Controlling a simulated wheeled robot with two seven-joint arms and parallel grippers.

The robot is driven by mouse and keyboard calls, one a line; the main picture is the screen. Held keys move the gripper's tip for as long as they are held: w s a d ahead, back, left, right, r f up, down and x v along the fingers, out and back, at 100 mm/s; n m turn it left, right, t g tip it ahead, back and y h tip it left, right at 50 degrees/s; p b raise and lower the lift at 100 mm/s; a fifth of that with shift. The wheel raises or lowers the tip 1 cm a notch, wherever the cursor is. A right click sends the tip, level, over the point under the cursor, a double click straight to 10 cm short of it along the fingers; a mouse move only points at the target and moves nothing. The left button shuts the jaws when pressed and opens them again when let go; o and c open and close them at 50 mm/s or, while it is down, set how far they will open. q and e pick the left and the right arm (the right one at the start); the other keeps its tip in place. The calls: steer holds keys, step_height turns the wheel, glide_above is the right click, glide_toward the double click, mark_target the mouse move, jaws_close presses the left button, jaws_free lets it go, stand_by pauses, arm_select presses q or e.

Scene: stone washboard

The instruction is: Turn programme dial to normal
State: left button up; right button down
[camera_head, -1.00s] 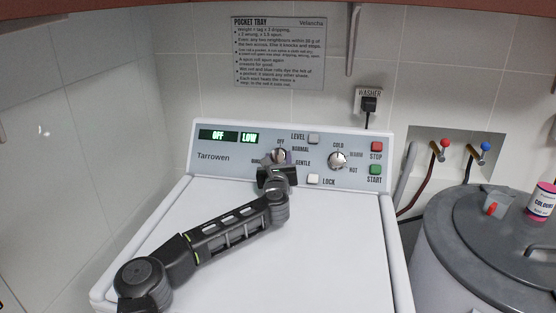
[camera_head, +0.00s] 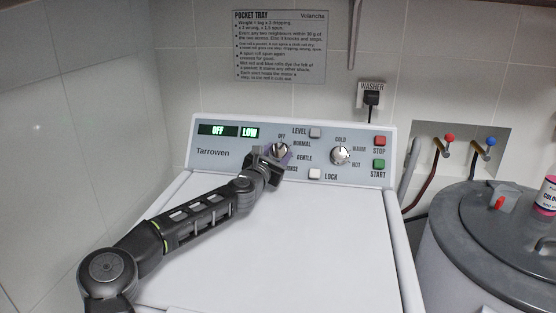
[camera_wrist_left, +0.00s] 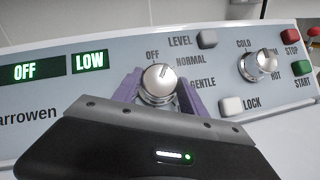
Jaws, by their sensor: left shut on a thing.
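The programme dial (camera_wrist_left: 159,84) is a round silver knob on the sloping panel, with labels OFF, NORMAL and GENTLE around it. My right gripper is not in view.
The display (camera_head: 217,130) reads OFF and LOW. A temperature knob (camera_head: 340,156), red STOP button (camera_head: 379,141), green START button (camera_head: 378,164), LEVEL button (camera_head: 315,132) and LOCK button (camera_head: 315,174) are to the right. The white top (camera_head: 300,235) is clear besides my arm.

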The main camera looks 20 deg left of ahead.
arm_select(q)
steer(key=shift+a+r+m+g+h, duration=0.1)
steer(key=shift+m+g+h, duration=0.1)
steer(key=shift+m+h, duration=0.7)
steer(key=shift+a+m+g+h, duration=0.15)
steer(key=shift+m+h, duration=0.25)
steer(key=shift+m, duration=1)
steer(key=shift+d, duration=0.1)
steer(key=o, duration=1.4)
steer(key=shift+c, duration=0.2)
steer(key=shift+s, duration=0.15)
steer(key=shift+s, duration=0.25)
steer(key=s, duration=0.2)
steer(key=s+b, duration=0.1)
steer(key=s, duration=0.1)
steer(key=s+a+b, duration=0.1)
steer(key=s, duration=0.1)
steer(key=shift+s+d+r+b, duration=0.1)
steer(key=shift+s+r+b, duration=0.2)
steer(key=shift+s, duration=0.2)
